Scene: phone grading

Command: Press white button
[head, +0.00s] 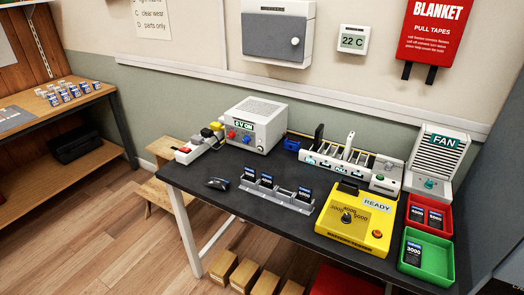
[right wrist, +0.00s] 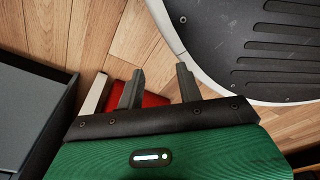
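The nearest matches are a round white knob (head: 295,42) on the grey wall box, and small controls on the end panel of the slotted charging rack (head: 386,176), too small to make out. The yellow tester (head: 352,222), with a READY display, has a black dial and an orange-red button (head: 377,234). My right gripper (right wrist: 158,86) shows in the right wrist view, fingers apart and empty, above the wooden floor. Neither gripper shows in the head view.
The dark table (head: 215,170) carries a power supply (head: 255,125), a grey battery holder (head: 277,190), a FAN unit (head: 438,150), a red tray (head: 441,228) and a green tray (head: 440,262). A wooden shelf bench stands left. Boxes lie under the table's front edge.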

